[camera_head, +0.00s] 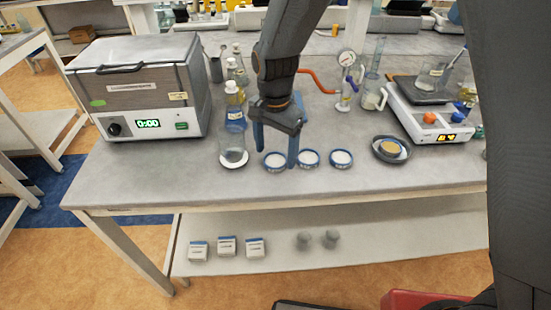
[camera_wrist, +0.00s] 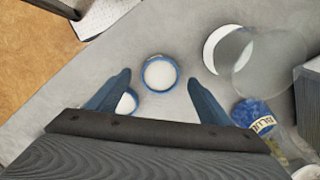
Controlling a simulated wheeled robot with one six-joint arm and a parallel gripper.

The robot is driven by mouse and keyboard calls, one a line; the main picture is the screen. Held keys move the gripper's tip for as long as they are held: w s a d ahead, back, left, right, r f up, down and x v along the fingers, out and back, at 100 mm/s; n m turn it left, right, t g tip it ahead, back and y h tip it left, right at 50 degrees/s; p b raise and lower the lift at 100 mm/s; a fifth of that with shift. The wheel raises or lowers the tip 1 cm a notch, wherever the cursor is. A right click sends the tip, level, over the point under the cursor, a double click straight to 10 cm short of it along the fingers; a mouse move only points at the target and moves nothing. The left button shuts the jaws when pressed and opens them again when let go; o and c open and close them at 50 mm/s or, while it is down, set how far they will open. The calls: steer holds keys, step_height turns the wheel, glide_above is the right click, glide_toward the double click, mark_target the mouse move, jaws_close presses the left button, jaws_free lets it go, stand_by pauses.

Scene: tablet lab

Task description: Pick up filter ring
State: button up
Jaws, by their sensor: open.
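Several blue-rimmed rings with white discs inside lie in a row near the table's front edge; I take them as filter rings. The leftmost ring (camera_head: 275,161) shows between my gripper's fingers in the head view. My gripper (camera_head: 276,158) is open, empty and pointing down. In the wrist view, one ring (camera_wrist: 159,73) lies between and slightly beyond the fingertips (camera_wrist: 159,78); I cannot tell the height gap. A second ring (camera_wrist: 127,102) is partly hidden behind the left finger. The middle ring (camera_head: 308,158) and right ring (camera_head: 341,159) stand apart in the head view.
A clear glass vessel (camera_head: 232,146) with a white disc at its base stands close left. A heater box (camera_head: 140,86) stands left; a dark dish (camera_head: 378,151) and a scale (camera_head: 425,124) stand right. The table front is clear.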

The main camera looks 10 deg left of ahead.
steer(key=shift+f, duration=0.8)
steer(key=c, duration=1.1)
